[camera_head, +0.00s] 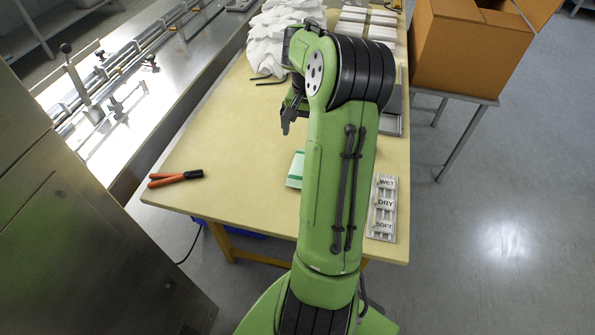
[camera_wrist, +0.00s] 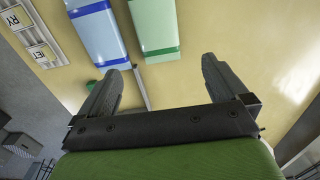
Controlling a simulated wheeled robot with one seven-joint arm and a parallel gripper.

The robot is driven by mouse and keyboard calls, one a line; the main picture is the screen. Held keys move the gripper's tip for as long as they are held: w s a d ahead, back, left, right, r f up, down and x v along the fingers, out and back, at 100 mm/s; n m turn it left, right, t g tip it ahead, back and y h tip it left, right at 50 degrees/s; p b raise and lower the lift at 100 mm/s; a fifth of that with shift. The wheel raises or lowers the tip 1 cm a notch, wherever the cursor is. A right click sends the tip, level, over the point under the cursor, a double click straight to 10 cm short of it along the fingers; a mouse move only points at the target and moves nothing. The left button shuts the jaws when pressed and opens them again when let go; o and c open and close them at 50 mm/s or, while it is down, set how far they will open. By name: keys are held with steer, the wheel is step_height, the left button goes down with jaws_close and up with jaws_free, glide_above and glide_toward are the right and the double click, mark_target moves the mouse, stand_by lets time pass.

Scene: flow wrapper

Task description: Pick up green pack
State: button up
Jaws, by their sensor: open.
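The green pack (camera_head: 295,170) lies on the yellow table, mostly hidden behind my arm in the head view. In the wrist view the light green pack (camera_wrist: 154,24) with darker green bands lies beyond my fingertips, near the top edge, partly cut off. My gripper (camera_wrist: 158,75) is open, with nothing between its two fingers. In the head view my gripper (camera_head: 291,122) is above the table, farther back than the green pack.
A blue pack (camera_wrist: 98,34) lies just left of the green one. A label board (camera_head: 384,205) reads WET, DRY, SOFT. Orange-handled pliers (camera_head: 176,178) lie at left. White crumpled material (camera_head: 280,35) and a cardboard box (camera_head: 465,50) are farther back. The table's left middle is clear.

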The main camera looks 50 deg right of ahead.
step_height(320, 180, down, 10)
steer(key=b, duration=0.3)
steer(key=shift+r, duration=0.15)
steer(key=shift+c, duration=0.8)
steer(key=c, duration=0.9)
